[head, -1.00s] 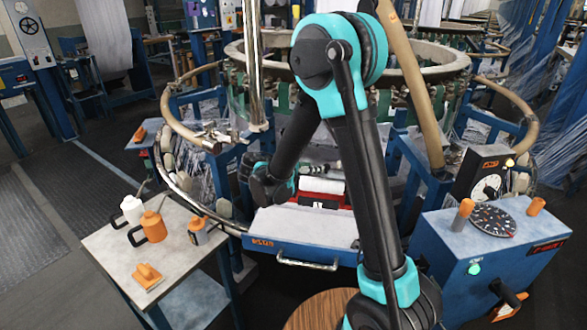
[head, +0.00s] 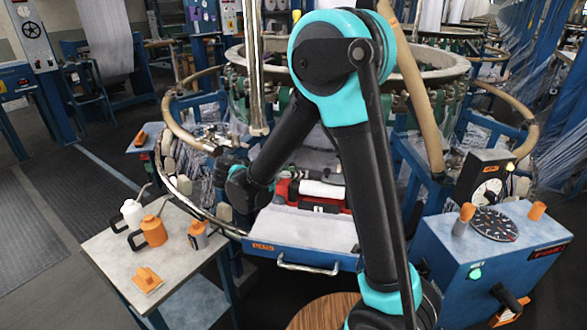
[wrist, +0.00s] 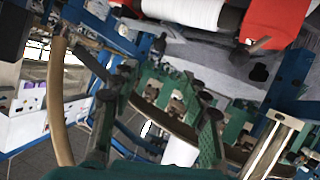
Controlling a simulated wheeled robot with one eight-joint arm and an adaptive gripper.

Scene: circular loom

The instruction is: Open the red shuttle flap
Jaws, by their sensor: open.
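The red shuttle (head: 330,208) lies behind the pale tray at the front of the loom, with a white roll (head: 322,190) on it and a dark block at its front. In the wrist view its red part (wrist: 275,22) and the white roll (wrist: 190,12) show at the top edge, cut off by the frame. I cannot tell which red part is the flap. My gripper (head: 226,163) is to the left of the shuttle, apart from it. It is open, and nothing shows between its fingers in the wrist view (wrist: 162,95).
The loom's curved rail (head: 185,137) and blue frame surround my gripper closely. A side table (head: 190,275) with an orange can and bottles stands at the left. A blue control box (head: 450,260) with a dial stands at the right. The pale tray (head: 300,228) is bare.

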